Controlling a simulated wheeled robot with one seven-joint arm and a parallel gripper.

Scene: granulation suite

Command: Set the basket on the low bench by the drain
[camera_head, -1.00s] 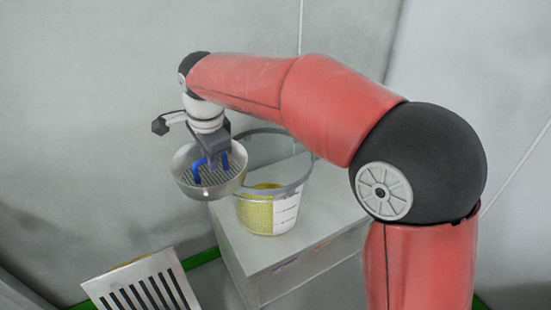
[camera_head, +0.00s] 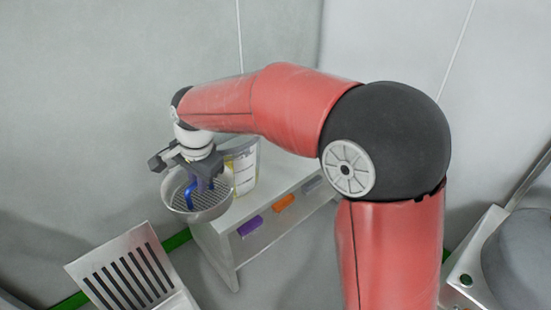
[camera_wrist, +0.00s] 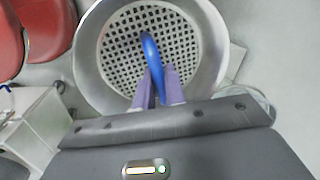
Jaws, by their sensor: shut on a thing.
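The basket (camera_head: 184,208) is a round metal bowl with a perforated bottom and a blue handle. My gripper (camera_head: 198,188) is shut on the blue handle, and the basket hangs level below it. In the wrist view the basket (camera_wrist: 88,62) fills the upper middle, with the purple fingers of my gripper (camera_wrist: 158,88) closed on the blue handle (camera_wrist: 151,52). A low metal bench with a slotted top (camera_head: 158,262) stands at the lower left in the head view, below the basket and apart from it. A drain cannot be made out.
A white table with a lower shelf (camera_head: 222,246) stands beside the basket and bears a partly hidden clear tub (camera_head: 247,170). Purple (camera_head: 250,226) and orange (camera_head: 284,203) items lie on the shelf. A grey round machine (camera_head: 520,250) stands at the far right.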

